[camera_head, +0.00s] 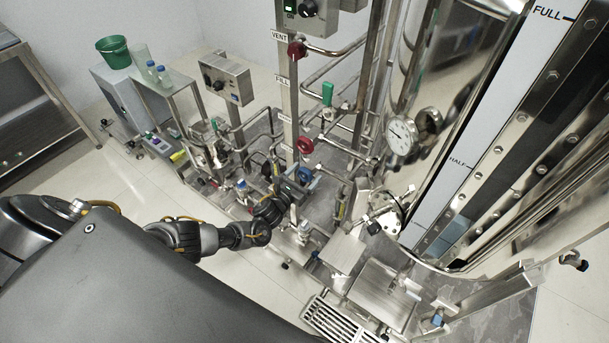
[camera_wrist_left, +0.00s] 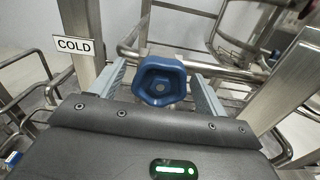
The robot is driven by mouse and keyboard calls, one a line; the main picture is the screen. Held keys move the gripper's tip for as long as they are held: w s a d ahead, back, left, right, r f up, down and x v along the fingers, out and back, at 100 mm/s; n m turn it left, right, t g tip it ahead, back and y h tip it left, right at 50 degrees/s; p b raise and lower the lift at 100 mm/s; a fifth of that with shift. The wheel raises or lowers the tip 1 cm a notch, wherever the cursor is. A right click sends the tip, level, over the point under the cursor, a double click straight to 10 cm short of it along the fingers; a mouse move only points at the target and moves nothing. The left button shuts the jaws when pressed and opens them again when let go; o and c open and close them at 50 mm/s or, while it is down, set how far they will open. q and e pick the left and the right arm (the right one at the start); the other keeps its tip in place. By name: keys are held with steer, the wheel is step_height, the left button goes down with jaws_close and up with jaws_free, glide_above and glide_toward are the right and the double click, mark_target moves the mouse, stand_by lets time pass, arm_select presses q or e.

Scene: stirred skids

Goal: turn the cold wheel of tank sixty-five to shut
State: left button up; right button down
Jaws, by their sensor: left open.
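The blue cold wheel (camera_wrist_left: 160,82) sits on a horizontal steel pipe. A white COLD label (camera_wrist_left: 77,46) is on the post to its left in the left wrist view. My left gripper (camera_wrist_left: 161,88) is open, with one pale finger on each side of the wheel and visible gaps between. It is not closed on the wheel. In the head view my left gripper (camera_head: 290,186) is at the post, just beside the blue wheel (camera_head: 305,173), and partly hides it. The tank (camera_head: 448,75) stands on the right; no number sixty-five is readable. My right gripper is not in view.
Red wheels stand higher on the same post, one at mid height (camera_head: 306,146) and one near the VENT label (camera_head: 296,50). A green handle (camera_head: 327,93), pipes and a dial gauge (camera_head: 401,138) crowd the right. Open floor (camera_head: 65,178) lies left.

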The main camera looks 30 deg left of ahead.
arm_select(q)
steer(key=s+a, duration=0.1)
steer(key=s, duration=0.9)
steer(key=shift+s+a, duration=0.3)
steer(key=shift+s, duration=0.1)
